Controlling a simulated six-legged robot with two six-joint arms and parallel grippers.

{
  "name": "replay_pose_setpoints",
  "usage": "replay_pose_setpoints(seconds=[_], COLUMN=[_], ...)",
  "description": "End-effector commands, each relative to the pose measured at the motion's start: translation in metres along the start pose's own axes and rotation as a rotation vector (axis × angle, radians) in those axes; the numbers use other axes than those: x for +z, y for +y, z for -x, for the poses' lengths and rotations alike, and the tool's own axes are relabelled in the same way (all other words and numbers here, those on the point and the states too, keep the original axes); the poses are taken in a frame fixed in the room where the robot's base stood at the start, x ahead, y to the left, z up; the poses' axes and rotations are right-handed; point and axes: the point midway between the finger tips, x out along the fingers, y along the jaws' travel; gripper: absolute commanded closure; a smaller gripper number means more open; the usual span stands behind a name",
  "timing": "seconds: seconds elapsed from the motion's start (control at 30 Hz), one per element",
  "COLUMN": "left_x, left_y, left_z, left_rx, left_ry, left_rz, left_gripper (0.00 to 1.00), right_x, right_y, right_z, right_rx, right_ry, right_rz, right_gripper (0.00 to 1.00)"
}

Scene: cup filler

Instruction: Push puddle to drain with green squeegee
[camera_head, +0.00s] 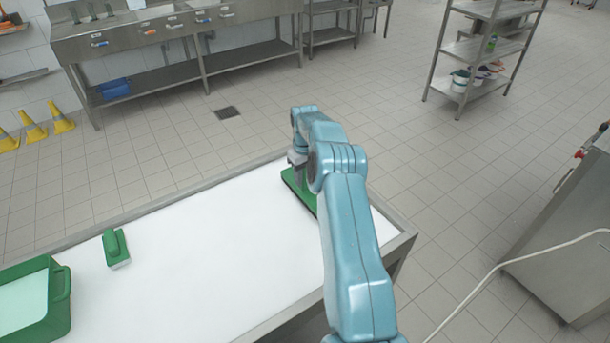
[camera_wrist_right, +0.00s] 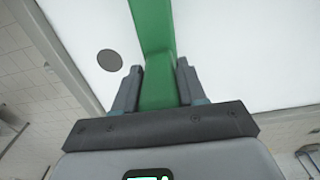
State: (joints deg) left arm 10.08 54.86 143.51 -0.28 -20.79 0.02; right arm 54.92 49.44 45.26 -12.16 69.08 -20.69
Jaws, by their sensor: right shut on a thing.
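My right gripper (camera_head: 297,158) is over the far right part of the white table, and its arm crosses the picture. It is shut on the green squeegee (camera_head: 302,191); in the right wrist view the squeegee's green handle (camera_wrist_right: 153,35) lies between the two fingers (camera_wrist_right: 157,68). The squeegee is at the table surface; whether it touches is hard to tell. A dark round drain (camera_wrist_right: 109,60) shows in the white surface, left of the handle in the wrist view; I cannot find it in the head view. I cannot make out the puddle on the white surface. My left gripper is out of view.
The white table (camera_head: 190,250) has a raised grey metal rim. A green brush (camera_head: 115,246) and a green tub (camera_head: 35,300) are at its left. The middle is clear. A square floor grate (camera_head: 227,113), steel sinks (camera_head: 180,30) and a rack (camera_head: 484,50) are beyond.

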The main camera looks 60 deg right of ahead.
Motion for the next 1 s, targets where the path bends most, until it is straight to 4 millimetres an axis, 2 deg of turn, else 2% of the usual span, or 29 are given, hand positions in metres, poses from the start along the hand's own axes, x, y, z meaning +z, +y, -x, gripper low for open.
replay_pose_setpoints(seconds=[0.17, 0.7, 1.0], left_x=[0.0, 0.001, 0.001], left_y=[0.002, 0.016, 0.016], left_z=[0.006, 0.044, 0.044], left_rx=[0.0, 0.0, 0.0], left_ry=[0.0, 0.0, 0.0], left_rz=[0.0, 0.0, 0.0], left_gripper=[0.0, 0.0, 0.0], right_x=[-0.001, -0.001, 0.0], right_y=[0.0, 0.0, 0.0], right_z=[0.009, 0.069, 0.071], right_rx=[0.001, 0.001, 0.0], right_ry=[0.002, 0.002, 0.001], right_rz=[0.0, 0.0, 0.0], right_gripper=[1.0, 1.0, 1.0])
